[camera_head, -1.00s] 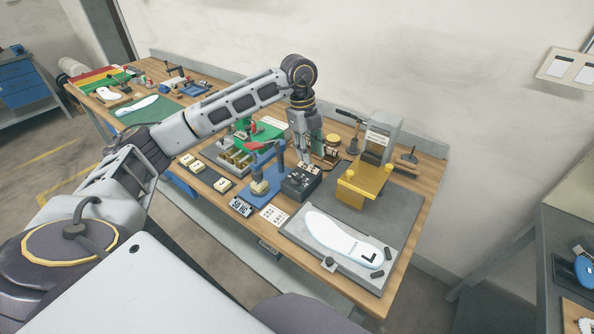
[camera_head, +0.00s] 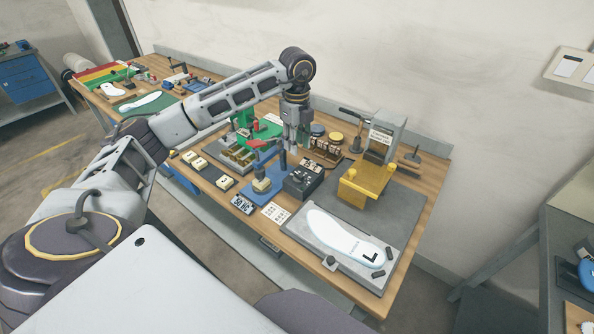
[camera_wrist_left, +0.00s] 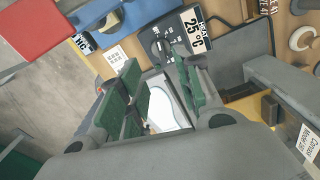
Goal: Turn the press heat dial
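The press heat control is a black box (camera_head: 303,181) near the middle of the bench in the head view, beside the blue press base (camera_head: 263,190). In the left wrist view the box (camera_wrist_left: 150,39) has a white label reading "25 °C" (camera_wrist_left: 195,30) and a dark dial (camera_wrist_left: 161,47) on its top. My left gripper (camera_head: 294,148) hangs above and slightly behind the box, apart from it. In the wrist view its green-padded fingers (camera_wrist_left: 158,92) stand apart with nothing between them. My right gripper is not in view.
A white insole (camera_head: 343,238) lies on a grey plate (camera_head: 300,240) at the front right. A yellow fixture (camera_head: 366,186) stands right of the box. A red-handled press arm (camera_head: 262,146) and a rack of jars (camera_head: 326,147) are close to my gripper.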

